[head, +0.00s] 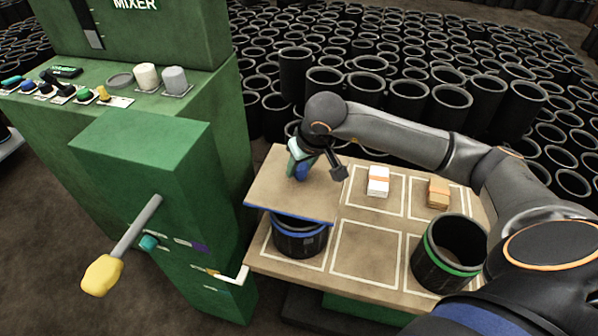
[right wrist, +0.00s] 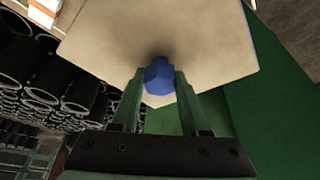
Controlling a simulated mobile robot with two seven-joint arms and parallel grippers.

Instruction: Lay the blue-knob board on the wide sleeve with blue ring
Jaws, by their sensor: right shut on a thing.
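The tan blue-knob board (head: 275,187) has a blue front edge and a blue knob (head: 301,171) on top. My right gripper (head: 299,163) is shut on the knob; the right wrist view also shows the knob (right wrist: 159,82) between the two green fingers. The board is directly over the wide black sleeve with blue ring (head: 300,240), which stands in the front left marked square. The board hides most of the sleeve's rim. I cannot tell whether board and sleeve touch. My left gripper is not in view.
A wide sleeve with green ring (head: 446,252) stands at the table's right. A white block (head: 378,182) and a tan block (head: 438,193) sit in rear squares. The front middle square (head: 367,252) is empty. The green mixer (head: 150,160) is close on the left.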

